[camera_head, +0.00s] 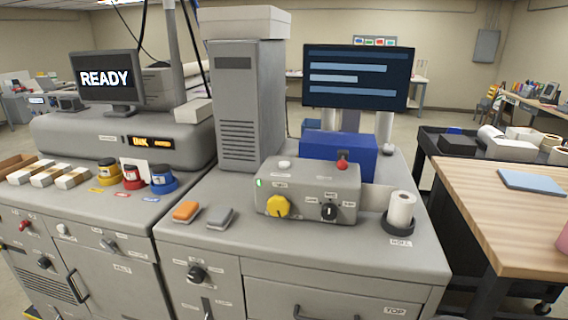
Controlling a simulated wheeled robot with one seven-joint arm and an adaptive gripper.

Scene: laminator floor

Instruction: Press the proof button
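A grey control box (312,192) stands on the middle grey cabinet. On its top are a white button (285,165) at the left and a red button (342,165) at the right. Its front has a yellow knob (278,207), a black knob (328,212) and a small green light (259,183). The small labels are too blurred to read, so I cannot tell which control is the proof button. My gripper is not in view.
An orange block (186,211) and a grey block (220,217) lie left of the box. A white roll (401,209) stands at its right, a blue box (345,148) behind. A grey tower (236,105) rises behind left. A wooden table (500,210) is at right.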

